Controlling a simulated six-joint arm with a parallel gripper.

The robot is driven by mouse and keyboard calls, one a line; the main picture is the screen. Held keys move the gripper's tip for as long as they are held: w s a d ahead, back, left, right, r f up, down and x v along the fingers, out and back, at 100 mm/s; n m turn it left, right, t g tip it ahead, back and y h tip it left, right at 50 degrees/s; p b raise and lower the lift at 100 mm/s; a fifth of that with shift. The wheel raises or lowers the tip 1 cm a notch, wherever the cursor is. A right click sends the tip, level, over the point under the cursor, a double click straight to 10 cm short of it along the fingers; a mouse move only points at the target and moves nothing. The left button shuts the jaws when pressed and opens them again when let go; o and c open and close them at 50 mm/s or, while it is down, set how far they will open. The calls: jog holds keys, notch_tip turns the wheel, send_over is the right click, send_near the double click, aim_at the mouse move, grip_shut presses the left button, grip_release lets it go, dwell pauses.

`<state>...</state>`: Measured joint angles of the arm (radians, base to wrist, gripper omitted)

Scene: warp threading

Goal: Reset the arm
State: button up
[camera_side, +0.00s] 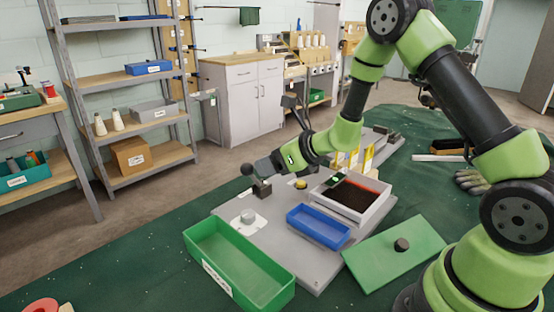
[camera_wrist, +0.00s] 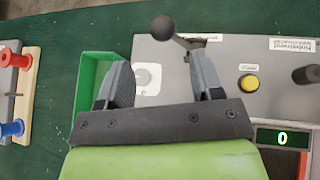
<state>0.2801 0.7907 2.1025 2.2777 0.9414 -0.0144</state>
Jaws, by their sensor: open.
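My gripper (camera_side: 268,166) is over the far left part of the grey work plate (camera_side: 232,212), its two fingers spread with nothing between them in the wrist view (camera_wrist: 161,78). A black lever with a ball knob (camera_wrist: 162,27) stands just beyond the fingertips. Its rod runs toward the right finger; I cannot tell whether they touch. The lever's ball (camera_side: 246,170) also shows beside the fingertips in the side view. My arm reaches in from the right and bends down to the plate.
A green tray (camera_side: 218,262), a blue tray (camera_side: 318,226) and a white box (camera_side: 371,208) with dark red contents stand close by. A yellow button (camera_wrist: 249,83) and a display reading 0 (camera_wrist: 282,138) are right of the fingers.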

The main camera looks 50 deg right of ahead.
jog(key=shift+s+d+r, duration=0.1)
jog(key=shift+s+r, duration=0.15)
jog(key=shift+s, duration=0.2)
jog(key=s+a+r+n+g+y, duration=0.2)
jog(key=s+a+r+n+y, duration=0.1)
jog(key=s+a+r+n, duration=0.45)
jog(key=s+a+r+n+g+y, duration=0.25)
jog(key=s+a+r+n, duration=0.2)
jog(key=r+n, duration=0.45)
jog(key=s+d+n+h, duration=0.2)
jog(key=s+n+h, duration=0.1)
jog(key=s+n, duration=0.3)
jog(key=s+d+n+h, duration=0.2)
jog(key=s+n+h, duration=0.1)
jog(key=s+n, duration=0.4)
jog(key=shift+d+r+n, duration=0.2)
jog(key=shift+d+n, duration=0.15)
jog(key=shift+d, duration=0.05)
